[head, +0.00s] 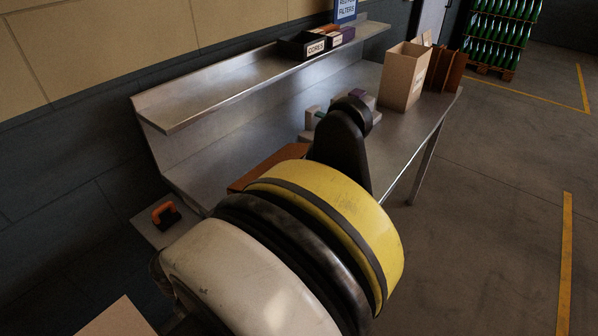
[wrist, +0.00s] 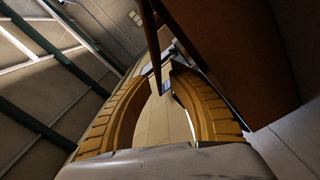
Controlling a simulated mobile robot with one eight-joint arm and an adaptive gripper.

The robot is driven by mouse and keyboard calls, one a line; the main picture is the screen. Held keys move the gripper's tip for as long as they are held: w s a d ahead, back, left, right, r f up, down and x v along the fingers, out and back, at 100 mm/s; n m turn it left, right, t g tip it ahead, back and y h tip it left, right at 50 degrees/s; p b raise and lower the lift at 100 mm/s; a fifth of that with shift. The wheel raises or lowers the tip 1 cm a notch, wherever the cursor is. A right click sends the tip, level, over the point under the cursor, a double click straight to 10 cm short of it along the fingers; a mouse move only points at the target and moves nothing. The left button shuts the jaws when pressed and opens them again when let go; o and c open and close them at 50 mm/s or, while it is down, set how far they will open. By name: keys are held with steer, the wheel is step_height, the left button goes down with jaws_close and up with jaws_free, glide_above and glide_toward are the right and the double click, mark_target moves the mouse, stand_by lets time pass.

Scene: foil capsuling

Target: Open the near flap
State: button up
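In the wrist view a brown box side (wrist: 235,50) fills the upper right, close to my gripper. A thin brown panel (wrist: 151,35), seen nearly edge-on and possibly a flap, runs down from the top edge towards my fingertips. My gripper (wrist: 162,70) has its two yellow fingers apart, with wall showing between them. The panel's lower end overlaps the fingertip gap; I cannot tell whether it touches a finger. In the head view a brown box (head: 270,165) lies on the bench, mostly hidden behind my arm. My gripper is hidden there.
A steel bench (head: 400,145) with a raised shelf (head: 230,85) runs along the wall. A tan carton (head: 404,80) and brown panels (head: 449,72) stand at its far end. A bin labelled CORES (head: 305,46) is on the shelf. The floor to the right is clear.

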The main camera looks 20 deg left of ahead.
steer(key=b+x, duration=0.2)
steer(key=x, duration=0.5)
steer(key=shift+w+d, duration=0.15)
steer(key=shift+w, duration=0.15)
jaws_close()
